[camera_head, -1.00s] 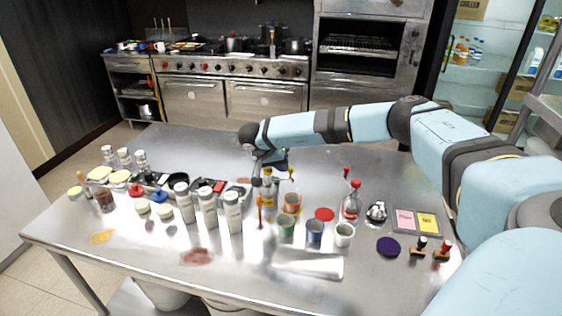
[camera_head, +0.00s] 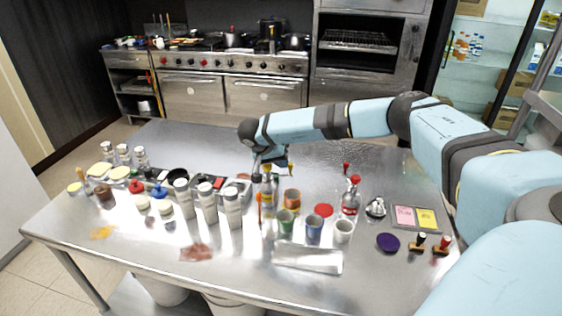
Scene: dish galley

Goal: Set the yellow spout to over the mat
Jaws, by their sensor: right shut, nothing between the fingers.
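A small yellow spout (camera_head: 291,170) shows just right of my right gripper, at the middle of the steel table. Below the gripper stands a bottle with a yellowish label (camera_head: 268,198); whether the spout joins it is hidden. My right gripper (camera_head: 267,168) is shut and empty, close above the bottle's top; I cannot tell whether it touches. My left gripper is not in view.
A red-capped bottle (camera_head: 350,199), several cups (camera_head: 314,232) and a tray with pink and yellow panels (camera_head: 415,229) stand at right. Several white shakers (camera_head: 207,207) stand at left. A clear metal strip (camera_head: 308,258) lies in front. The table's back area is free.

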